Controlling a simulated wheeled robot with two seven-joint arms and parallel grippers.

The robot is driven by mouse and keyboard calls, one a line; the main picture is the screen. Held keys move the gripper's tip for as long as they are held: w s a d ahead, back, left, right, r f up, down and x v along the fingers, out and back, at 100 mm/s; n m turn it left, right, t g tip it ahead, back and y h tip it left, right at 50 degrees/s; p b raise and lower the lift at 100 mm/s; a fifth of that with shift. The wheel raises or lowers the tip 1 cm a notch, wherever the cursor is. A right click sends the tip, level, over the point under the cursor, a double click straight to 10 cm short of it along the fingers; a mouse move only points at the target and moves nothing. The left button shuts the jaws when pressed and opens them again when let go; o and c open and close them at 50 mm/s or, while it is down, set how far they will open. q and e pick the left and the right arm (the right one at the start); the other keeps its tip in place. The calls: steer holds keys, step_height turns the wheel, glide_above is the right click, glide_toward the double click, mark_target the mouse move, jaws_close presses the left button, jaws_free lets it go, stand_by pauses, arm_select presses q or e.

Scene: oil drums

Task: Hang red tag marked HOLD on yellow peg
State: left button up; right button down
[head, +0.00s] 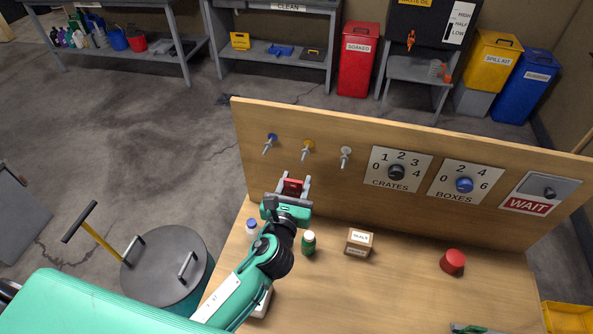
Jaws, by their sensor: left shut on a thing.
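My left gripper (294,182) is shut on a red tag (292,187) and holds it in front of the upright wooden board. The lettering on the tag is too small to read. The yellow peg (307,147) sticks out of the board a little above the tag in the picture, and nothing hangs on it. The tag and the peg are apart. A teal and grey part at the bottom edge appears to be my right gripper (474,329); it is mostly cut off, so its jaws cannot be made out.
A blue peg (270,142) and a grey peg (345,156) flank the yellow one. The board also carries a CRATES dial (397,172), a BOXES dial (464,185) and a WAIT sign (529,205). A green jar (309,243), small box (359,243) and red cylinder (453,261) stand below.

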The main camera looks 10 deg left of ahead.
mark_target(309, 147)
arm_select(q)
steer(key=shift+w+d+r, duration=0.15)
steer(key=shift+w+r, duration=0.05)
steer(key=shift+r, duration=0.05)
steer(key=shift+w+f, duration=0.15)
steer(key=shift+w, duration=0.4)
steer(key=w, duration=0.2)
steer(key=w+b, duration=0.1)
steer(key=w, duration=0.2)
steer(key=w+b, duration=0.1)
steer(key=w, duration=0.2)
steer(key=shift+w+f, duration=0.1)
steer(key=shift+f, duration=0.3)
steer(key=shift+w, duration=0.2)
arm_select(e)
steer(key=shift+a+f, duration=0.3)
steer(key=shift+f, duration=0.45)
arm_select(q)
steer(key=o, duration=0.5)
arm_select(e)
steer(key=shift+d, duration=0.15)
